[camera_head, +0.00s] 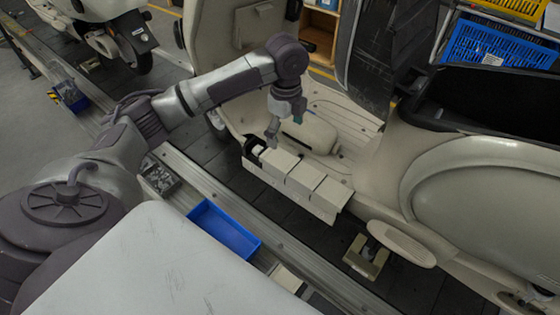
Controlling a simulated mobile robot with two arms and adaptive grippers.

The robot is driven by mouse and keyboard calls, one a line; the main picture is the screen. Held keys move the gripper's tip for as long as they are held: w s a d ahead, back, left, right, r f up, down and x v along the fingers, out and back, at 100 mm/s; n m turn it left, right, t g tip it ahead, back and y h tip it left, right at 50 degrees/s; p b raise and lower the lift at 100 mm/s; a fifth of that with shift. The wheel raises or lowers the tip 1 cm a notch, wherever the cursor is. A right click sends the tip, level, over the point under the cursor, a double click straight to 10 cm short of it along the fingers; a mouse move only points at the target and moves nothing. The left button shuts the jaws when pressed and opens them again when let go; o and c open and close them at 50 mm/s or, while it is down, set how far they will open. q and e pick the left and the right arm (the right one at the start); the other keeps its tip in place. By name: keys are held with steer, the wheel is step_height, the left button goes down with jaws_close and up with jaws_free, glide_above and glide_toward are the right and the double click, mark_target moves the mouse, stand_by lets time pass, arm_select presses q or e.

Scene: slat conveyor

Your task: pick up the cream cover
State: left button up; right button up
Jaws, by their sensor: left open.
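A rounded cream cover (312,134) lies on the footboard of the cream scooter in the middle of the view. My left gripper (285,124) points down at its left end, fingers spread and empty. One finger hangs in front of the cover's near left side; I cannot tell whether it touches. A row of cream box-shaped pieces (302,178) stands along the near edge of the footboard, just below the gripper. My right gripper is not in view.
The scooter body (470,190) fills the right side. A blue bin (222,231) and a tray of small dark parts (159,180) stand along the near conveyor rail. Blue crates (495,45) stand at the back right. Another scooter (105,35) stands at the back left.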

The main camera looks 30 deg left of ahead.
arm_select(q)
steer(key=a+r, duration=0.1)
steer(key=a, duration=0.1)
glide_above(280, 158)
steer(key=f, duration=0.8)
steer(key=shift+s+d, duration=0.1)
steer(key=shift+d, duration=0.1)
steer(key=f, duration=0.5)
steer(key=shift+a+p, duration=0.2)
steer(key=shift+p, duration=0.2)
steer(key=c, duration=1.4)
